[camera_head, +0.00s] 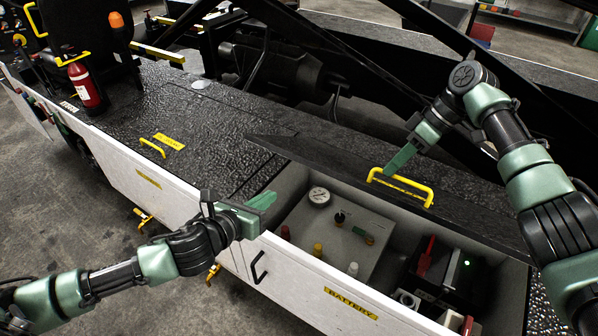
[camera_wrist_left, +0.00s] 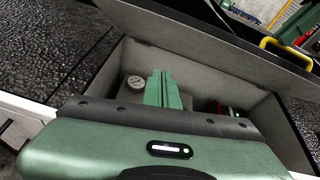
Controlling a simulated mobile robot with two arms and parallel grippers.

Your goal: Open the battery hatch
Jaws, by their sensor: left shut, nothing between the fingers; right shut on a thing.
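The black battery hatch (camera_head: 335,160) is raised and tilted back, with the compartment below it uncovered. Its yellow handle (camera_head: 402,187) is on the lid, and it also shows in the left wrist view (camera_wrist_left: 286,50). My right gripper (camera_head: 392,168) is shut on that handle at its left end. My left gripper (camera_head: 266,201) is shut and empty, over the left front edge of the compartment. In the left wrist view its fingers (camera_wrist_left: 162,88) point into the compartment, near a round gauge (camera_wrist_left: 136,82). The white front panel (camera_head: 310,285) carries a yellow BATTERY label.
Inside the compartment are a grey panel (camera_head: 335,230) with knobs and a black unit (camera_head: 450,275) with a green light. A second yellow handle (camera_head: 152,146) and a red extinguisher (camera_head: 84,85) are on the deck at left. Dark frame beams (camera_head: 330,45) cross behind the lid.

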